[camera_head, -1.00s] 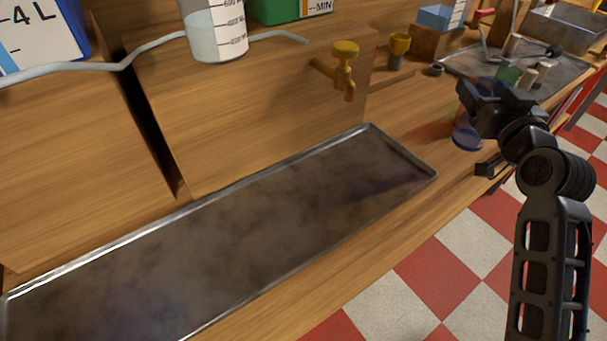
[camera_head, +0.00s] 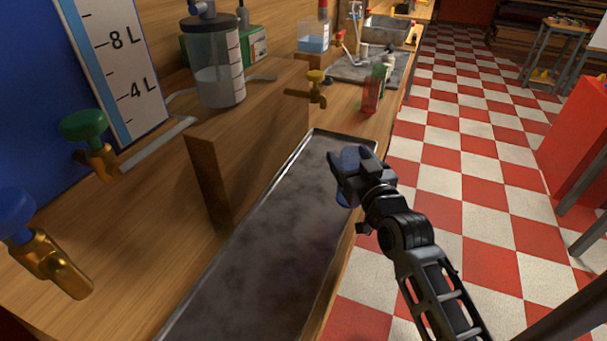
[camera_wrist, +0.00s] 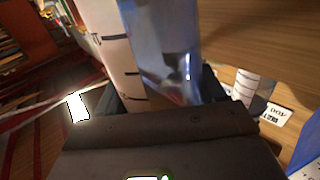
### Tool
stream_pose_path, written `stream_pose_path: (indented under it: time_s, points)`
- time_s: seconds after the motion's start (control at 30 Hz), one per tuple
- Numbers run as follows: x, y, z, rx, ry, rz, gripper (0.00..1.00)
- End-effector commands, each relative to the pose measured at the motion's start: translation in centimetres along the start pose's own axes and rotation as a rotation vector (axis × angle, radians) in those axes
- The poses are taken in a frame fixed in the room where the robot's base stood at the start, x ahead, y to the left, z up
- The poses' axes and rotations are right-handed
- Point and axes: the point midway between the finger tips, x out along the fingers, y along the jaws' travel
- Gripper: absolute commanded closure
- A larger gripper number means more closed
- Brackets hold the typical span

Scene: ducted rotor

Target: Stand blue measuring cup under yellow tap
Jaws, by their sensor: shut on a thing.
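The blue measuring cup (camera_head: 351,154) is translucent and held in my gripper (camera_head: 354,176). In the head view it shows above the right edge of the metal tray (camera_head: 262,244); its height above the tray is hard to judge. In the wrist view the cup (camera_wrist: 165,50) rises from the shut jaws, with a pale strip of dark marks beside it. The yellow tap (camera_head: 316,87) sticks out from the front of the wooden block, beyond and to the left of my gripper. The cup is apart from the tap, in front and to the right of its spout.
A green-handled tap (camera_head: 88,140) and a blue-handled tap (camera_head: 40,250) stand at the left. A clear marked tank (camera_head: 214,70) stands on the wooden block (camera_head: 255,155). A red-and-green vessel (camera_head: 373,90) stands beyond the tray. The tray surface is bare.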

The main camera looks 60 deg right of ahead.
Motion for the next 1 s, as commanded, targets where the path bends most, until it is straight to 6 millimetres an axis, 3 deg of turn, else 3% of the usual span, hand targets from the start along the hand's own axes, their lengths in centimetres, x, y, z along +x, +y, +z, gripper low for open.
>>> stream_pose_path:
  time_s: [0.17, 0.7, 0.83, 1.0]
  points:
    - [1.5, 0.1, -0.1, 0.0, 0.004, 0.004, 0.62]
    - [14.1, 0.1, -0.2, 0.001, 0.003, 0.004, 0.62]
    - [16.1, 0.1, -0.1, 0.0, 0.003, 0.004, 0.62]
    - [17.1, 0.1, 0.0, 0.0, 0.002, 0.004, 0.62]
